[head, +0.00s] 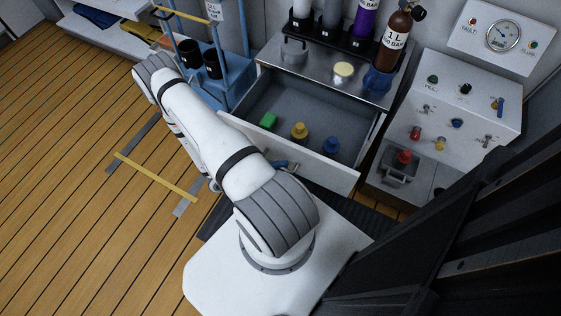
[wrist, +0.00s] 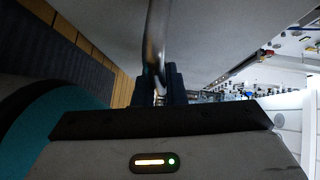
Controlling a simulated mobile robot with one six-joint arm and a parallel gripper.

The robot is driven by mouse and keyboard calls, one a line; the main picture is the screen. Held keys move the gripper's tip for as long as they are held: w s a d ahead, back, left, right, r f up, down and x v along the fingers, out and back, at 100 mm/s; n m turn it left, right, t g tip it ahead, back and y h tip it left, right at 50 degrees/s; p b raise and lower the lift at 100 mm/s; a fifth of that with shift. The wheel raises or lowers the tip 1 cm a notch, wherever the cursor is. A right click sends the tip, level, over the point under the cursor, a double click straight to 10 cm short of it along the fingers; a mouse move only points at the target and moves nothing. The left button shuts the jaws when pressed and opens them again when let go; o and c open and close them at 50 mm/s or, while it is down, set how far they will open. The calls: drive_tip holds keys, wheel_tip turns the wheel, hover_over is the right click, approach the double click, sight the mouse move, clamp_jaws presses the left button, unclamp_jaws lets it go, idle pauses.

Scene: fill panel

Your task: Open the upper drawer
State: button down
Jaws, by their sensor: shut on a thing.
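The upper drawer (head: 335,167) stands open below the steel counter, its grey inside in view from above. In it lie a green block (head: 268,121), a yellow knobbed piece (head: 299,131) and a blue knobbed piece (head: 331,145). In the wrist view my gripper (wrist: 157,84) is shut on the metal bar handle (wrist: 157,35) of the drawer, with the grey drawer front (wrist: 215,35) close by. In the head view my white arm hides most of the gripper and handle at the drawer's front.
A control panel (head: 455,110) stands to the right. A blue rack (head: 215,75) stands to the left. Wooden floor at left is largely free.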

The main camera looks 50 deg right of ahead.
drive_tip(key=shift+w, duration=0.2)
drive_tip(key=c, duration=1.5)
unclamp_jaws()
drive_tip(key=shift+s, duration=0.25)
drive_tip(key=shift+p+v, duration=0.75)
drive_tip(key=shift+v, duration=3.1)
